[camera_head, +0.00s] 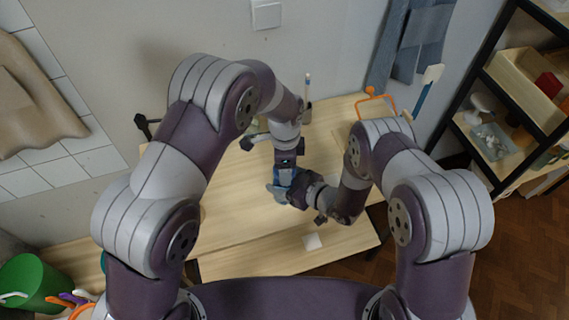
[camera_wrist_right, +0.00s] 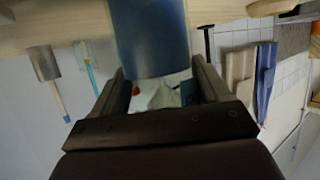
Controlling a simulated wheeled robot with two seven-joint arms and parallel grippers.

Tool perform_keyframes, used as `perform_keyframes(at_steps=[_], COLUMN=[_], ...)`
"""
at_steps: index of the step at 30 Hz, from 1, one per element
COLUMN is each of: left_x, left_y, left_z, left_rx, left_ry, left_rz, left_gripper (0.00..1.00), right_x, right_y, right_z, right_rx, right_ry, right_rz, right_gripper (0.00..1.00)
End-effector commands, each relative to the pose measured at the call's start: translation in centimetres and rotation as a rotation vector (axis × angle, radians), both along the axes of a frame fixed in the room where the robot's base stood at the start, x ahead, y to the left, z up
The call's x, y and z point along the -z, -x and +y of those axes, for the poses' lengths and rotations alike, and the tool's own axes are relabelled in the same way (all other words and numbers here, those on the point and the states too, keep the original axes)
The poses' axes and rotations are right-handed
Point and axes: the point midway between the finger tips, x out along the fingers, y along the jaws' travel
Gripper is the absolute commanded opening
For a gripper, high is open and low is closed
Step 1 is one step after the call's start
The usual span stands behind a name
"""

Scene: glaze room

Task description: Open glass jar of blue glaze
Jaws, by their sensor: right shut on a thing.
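The glass jar of blue glaze (camera_head: 283,178) is over the middle of the wooden table, largely hidden by my grippers. In the right wrist view its smooth blue wall (camera_wrist_right: 150,38) stands between the two fingers. My right gripper (camera_head: 293,191) reaches it from the right and is shut on it; it also shows in the right wrist view (camera_wrist_right: 160,85). My left gripper (camera_head: 286,162) points down directly above the jar. Its fingers and the jar's lid are too small and covered to make out, so I cannot tell whether it grips the lid.
The wooden table (camera_head: 225,215) is mostly clear around the jar. An orange-handled tool (camera_head: 376,97) and a blue-handled tool (camera_head: 423,92) are at the back right. A dark shelf unit (camera_head: 474,82) stands right; a green bucket (camera_head: 35,281) is lower left.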

Motion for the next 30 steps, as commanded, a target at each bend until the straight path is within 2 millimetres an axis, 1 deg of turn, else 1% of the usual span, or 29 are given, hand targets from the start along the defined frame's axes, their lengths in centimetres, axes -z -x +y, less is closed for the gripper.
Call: perform_keyframes(at_steps=[8, 11, 14, 18, 19, 22, 23, 26, 27, 30], left_x=[0.0, -0.5, -1.8, -4.1, -4.4, -5.6, -6.1, -7.2, -7.6, -8.1], left_y=[0.0, 0.0, -0.1, -0.1, 0.0, -0.4, -0.6, -0.6, -0.5, -0.4], left_z=[0.0, 0.0, 0.0, 0.0, 0.0, -0.2, -0.2, -0.2, -0.2, -0.1], left_rx=[0.002, 0.002, 0.002, 0.002, 0.002, 0.015, 0.061, 0.312, 0.421, 0.663], left_ry=[0.000, 0.000, 0.001, 0.001, 0.000, 0.009, 0.011, 0.008, 0.006, 0.003], left_rz=[0.001, 0.000, -0.002, -0.002, -0.001, -0.019, -0.025, -0.026, -0.025, -0.015], left_gripper=[0.87, 0.87, 0.87, 0.87, 0.83, 0.83, 0.83, 0.83, 0.83, 0.83], right_x=[-0.1, -0.1, -0.1, -0.1, -0.1, -0.1, -0.1, -0.1, -0.1, -0.1], right_y=[-0.1, -0.1, -0.1, -0.1, -0.1, -0.1, -0.1, -0.1, -0.1, -0.1], right_z=[0.0, 0.0, 0.0, 0.0, 0.0, 0.0, 0.0, 0.0, 0.0, 0.0], right_rx=[0.001, 0.001, 0.001, 0.001, 0.001, 0.001, 0.001, 0.001, 0.001, 0.001], right_ry=[-0.002, -0.002, -0.001, -0.001, -0.001, -0.001, -0.001, -0.001, -0.001, -0.001], right_rz=[-0.004, -0.004, -0.003, -0.003, -0.003, -0.003, -0.003, -0.003, -0.003, -0.003], right_gripper=[0.00, 0.00, 0.00, 0.00, 0.00, 0.00, 0.00, 0.00, 0.00, 0.00])
